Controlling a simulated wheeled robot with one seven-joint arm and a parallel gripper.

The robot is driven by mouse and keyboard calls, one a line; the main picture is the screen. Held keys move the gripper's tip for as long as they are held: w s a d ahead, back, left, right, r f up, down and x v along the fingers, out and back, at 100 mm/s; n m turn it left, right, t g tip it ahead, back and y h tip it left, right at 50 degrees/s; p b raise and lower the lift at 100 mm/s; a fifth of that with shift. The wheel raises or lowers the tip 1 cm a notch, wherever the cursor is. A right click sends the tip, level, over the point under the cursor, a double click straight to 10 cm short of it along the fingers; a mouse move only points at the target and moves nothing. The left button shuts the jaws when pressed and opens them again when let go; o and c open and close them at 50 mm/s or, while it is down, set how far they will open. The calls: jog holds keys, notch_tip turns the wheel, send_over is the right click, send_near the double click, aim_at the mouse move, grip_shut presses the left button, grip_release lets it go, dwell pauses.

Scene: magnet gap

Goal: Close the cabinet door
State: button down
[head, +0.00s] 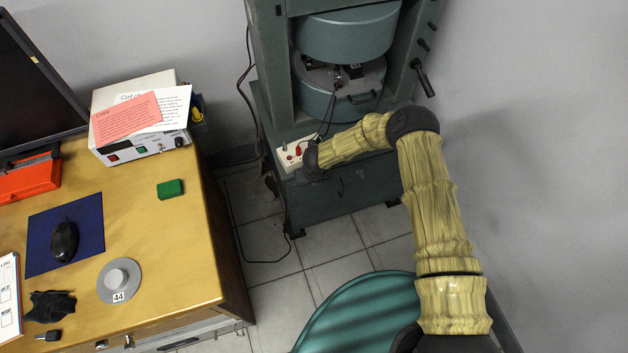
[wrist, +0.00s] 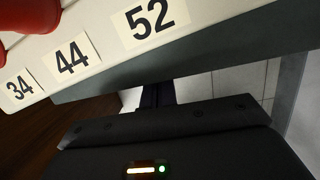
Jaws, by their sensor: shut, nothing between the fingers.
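I cannot make out for certain which part is the cabinet door. A grey panel (head: 215,334) with a dark handle shows along the desk's front at the bottom of the head view, cut off by the frame; whether it is a door or a drawer I cannot tell. The dark end of my gripper (head: 311,160) is beside the white socket panel (head: 288,157) on the green magnet stand, far from that grey panel. In the wrist view, my gripper's fingers (wrist: 157,94) are together and empty, below the edge of the white panel (wrist: 105,28) labelled 34, 44 and 52.
The green magnet stand (head: 345,195) stands against the wall. A wooden desk (head: 190,240) at left holds a monitor, a white instrument (head: 145,150), a mouse and small items. A teal rounded surface (head: 350,320) is below my arm.

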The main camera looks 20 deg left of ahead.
jog(key=p+v, duration=0.5)
jog(key=v, duration=0.3)
jog(key=shift+d, duration=0.45)
jog(key=w+d+r+n+t+y+p, duration=0.1)
jog(key=w+d+r+n+p, duration=0.25)
jog(key=r, duration=0.55)
jog(key=w+d+r+n+t, duration=0.1)
jog(key=w+d+r+n, duration=0.1)
jog(key=d+r+n, duration=0.55)
jog(key=w+d+r+n+t+y+p, duration=0.1)
jog(key=w+d+r+n, duration=0.15)
jog(key=r, duration=0.75)
jog(key=s+d+r+n+g+h+p, duration=0.1)
jog(key=s+d+r+n+h+p, duration=0.1)
jog(key=s+d+r+n, duration=0.5)
jog(key=s+d+r+n+g+h+p, duration=0.1)
jog(key=s+d+r+n, duration=0.6)
jog(key=d, duration=1.1)
jog(key=s+r+p, duration=0.1)
jog(key=s+r, duration=0.3)
jog(key=r, duration=0.1)
jog(key=shift+s+r+h+p, duration=0.2)
jog(key=shift+s+h+p, duration=0.1)
jog(key=shift+s+h, duration=0.1)
